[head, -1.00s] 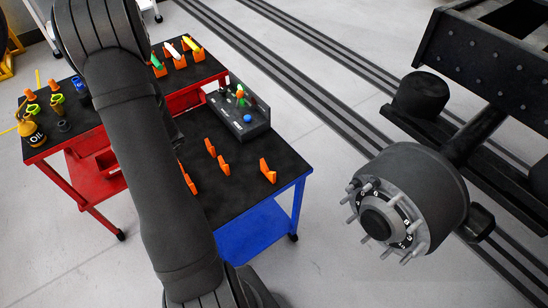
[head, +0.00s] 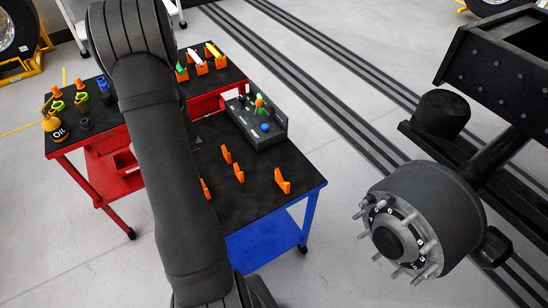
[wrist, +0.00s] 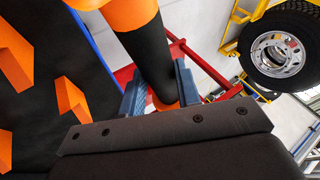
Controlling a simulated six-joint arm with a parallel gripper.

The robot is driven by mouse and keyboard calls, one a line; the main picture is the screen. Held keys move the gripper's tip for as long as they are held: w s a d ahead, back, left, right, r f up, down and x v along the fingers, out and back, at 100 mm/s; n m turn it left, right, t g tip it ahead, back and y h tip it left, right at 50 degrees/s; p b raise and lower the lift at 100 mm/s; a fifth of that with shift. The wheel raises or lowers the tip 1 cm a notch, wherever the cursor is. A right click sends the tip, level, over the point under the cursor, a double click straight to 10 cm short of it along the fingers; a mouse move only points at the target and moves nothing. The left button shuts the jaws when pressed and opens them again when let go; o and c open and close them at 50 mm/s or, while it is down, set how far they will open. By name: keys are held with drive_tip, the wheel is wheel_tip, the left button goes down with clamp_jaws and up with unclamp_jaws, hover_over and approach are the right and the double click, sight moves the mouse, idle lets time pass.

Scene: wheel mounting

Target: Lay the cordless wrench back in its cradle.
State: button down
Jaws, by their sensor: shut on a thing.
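The cordless wrench (wrist: 150,48) shows in the wrist view as a black grip with orange parts above and below it. My gripper (wrist: 160,88) has its two blue-grey fingers shut on the black grip, one on each side. The wrench is cut off by the top of that view. Orange upright holders stand on the black top of the blue cart; one is the right-hand holder (head: 282,181), another the middle holder (head: 239,173). Holders also show at the left of the wrist view (wrist: 70,100). I cannot tell which form the cradle. In the head view my arm hides gripper and wrench.
A grey control box (head: 258,125) stands at the blue cart's back edge. A red cart (head: 62,152) behind holds an oil can (head: 57,130), cups and coloured tools in orange holders. A wheel hub with studs (head: 395,238) is at right. A tyre (wrist: 285,45) shows in the wrist view.

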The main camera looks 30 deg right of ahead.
drive_tip(key=shift+w+r+m, duration=0.25)
drive_tip(key=shift+r+m, duration=0.15)
drive_tip(key=shift+r, duration=0.15)
drive_tip(key=s+d+r+m+t+h, duration=0.35)
drive_tip(key=d+r+m+h, duration=0.3)
drive_tip(key=d+m, duration=0.5)
drive_tip(key=s+d+m+g+h, duration=0.1)
drive_tip(key=s+d+m+h, duration=0.3)
drive_tip(key=s+m, duration=0.4)
drive_tip(key=shift+s, duration=3.25)
drive_tip(key=shift+g, duration=0.25)
wheel_tip(320, 180, down, 7)
drive_tip(key=shift+f, duration=0.2)
